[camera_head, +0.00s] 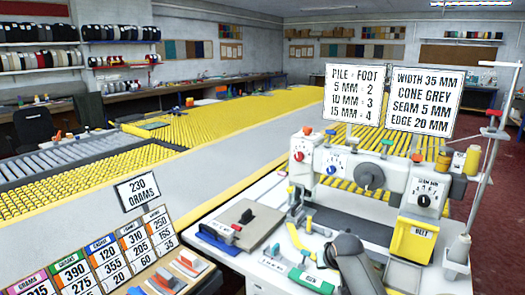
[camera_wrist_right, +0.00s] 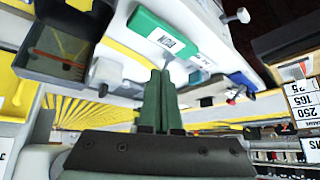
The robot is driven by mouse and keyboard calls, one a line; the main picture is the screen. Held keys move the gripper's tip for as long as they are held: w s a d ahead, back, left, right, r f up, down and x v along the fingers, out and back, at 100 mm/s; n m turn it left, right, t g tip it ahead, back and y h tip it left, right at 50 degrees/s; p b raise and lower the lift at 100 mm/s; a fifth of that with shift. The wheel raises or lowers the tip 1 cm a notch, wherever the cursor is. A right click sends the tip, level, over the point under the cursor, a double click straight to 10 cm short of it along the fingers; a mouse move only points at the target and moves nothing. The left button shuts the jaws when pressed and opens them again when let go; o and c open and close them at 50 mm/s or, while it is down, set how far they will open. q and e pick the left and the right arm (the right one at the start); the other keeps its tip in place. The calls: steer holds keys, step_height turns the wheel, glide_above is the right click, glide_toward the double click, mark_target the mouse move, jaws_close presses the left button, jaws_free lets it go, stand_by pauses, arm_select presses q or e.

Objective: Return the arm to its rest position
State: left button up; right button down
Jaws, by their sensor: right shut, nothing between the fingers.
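My right gripper (camera_wrist_right: 159,76) shows in the right wrist view with its two dark green fingers pressed together and nothing between them. Its fingertips appear close to a green labelled block (camera_wrist_right: 165,35) on the white sewing table. In the head view that block (camera_head: 311,280) lies at the table's front, beside a dark grey rounded part that looks like my right arm (camera_head: 350,262). The fingertips cannot be made out there. The industrial sewing machine (camera_head: 370,175) stands just behind the arm. My left gripper is not in view.
A grey board (camera_head: 243,222) lies left on the white table. Labelled weight cards (camera_head: 110,250) stand front left.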

steer(key=s+f+t, duration=0.1)
steer(key=s+f, duration=1.7)
steer(key=s, duration=0.1)
steer(key=s+n+t+y, duration=0.1)
steer(key=s, duration=1.9)
steer(key=shift+s+a+r+n+y, duration=0.15)
steer(key=shift+s+r+n+y, duration=0.2)
steer(key=shift+s+n+y, duration=0.05)
